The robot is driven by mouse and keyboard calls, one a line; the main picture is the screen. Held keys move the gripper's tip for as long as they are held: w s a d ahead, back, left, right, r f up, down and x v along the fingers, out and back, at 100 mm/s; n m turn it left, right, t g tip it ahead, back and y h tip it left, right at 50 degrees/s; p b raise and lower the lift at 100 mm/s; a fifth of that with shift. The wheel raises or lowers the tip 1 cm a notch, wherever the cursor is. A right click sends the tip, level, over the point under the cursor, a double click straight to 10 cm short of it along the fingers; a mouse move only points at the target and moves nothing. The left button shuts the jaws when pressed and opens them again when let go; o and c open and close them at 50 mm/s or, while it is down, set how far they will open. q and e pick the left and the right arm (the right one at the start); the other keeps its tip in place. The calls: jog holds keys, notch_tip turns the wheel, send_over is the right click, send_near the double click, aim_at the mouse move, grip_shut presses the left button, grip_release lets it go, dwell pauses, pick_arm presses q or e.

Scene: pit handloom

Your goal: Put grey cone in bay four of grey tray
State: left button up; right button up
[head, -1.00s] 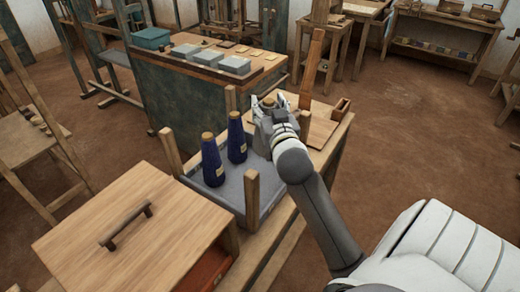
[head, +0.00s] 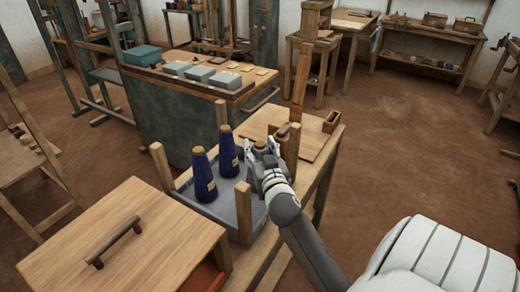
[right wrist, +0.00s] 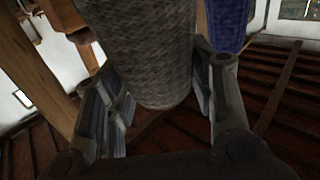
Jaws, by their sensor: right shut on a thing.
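My right gripper (head: 262,158) is at the right side of the grey tray (head: 232,208), which has wooden corner posts. In the right wrist view its fingers (right wrist: 158,95) are shut on the grey cone (right wrist: 155,45), whose grey woven surface lies between them. In the head view only the tan top of the cone (head: 261,144) shows; the gripper hides the rest. Two dark blue cones with tan tops, one (head: 204,175) and another (head: 227,152), stand upright in the tray. Whether the grey cone touches the tray is hidden. My left gripper is not in view.
A wooden box with a handle (head: 125,240) stands in front of the tray. A wooden board (head: 300,145) and a small open box (head: 332,120) lie behind it. A dark green cabinet (head: 175,110) bears grey blocks. The floor at right is clear.

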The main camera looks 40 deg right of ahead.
jog(key=o, duration=1.4)
jog(key=shift+c, duration=0.2)
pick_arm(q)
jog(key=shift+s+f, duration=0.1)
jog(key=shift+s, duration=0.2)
pick_arm(e)
jog(key=shift+o, duration=0.6)
jog(key=shift+r, duration=0.1)
jog(key=shift+s+a, duration=0.2)
jog(key=shift+s, duration=0.15)
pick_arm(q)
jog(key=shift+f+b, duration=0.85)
pick_arm(e)
jog(key=v, duration=1.1)
jog(key=shift+s, duration=0.1)
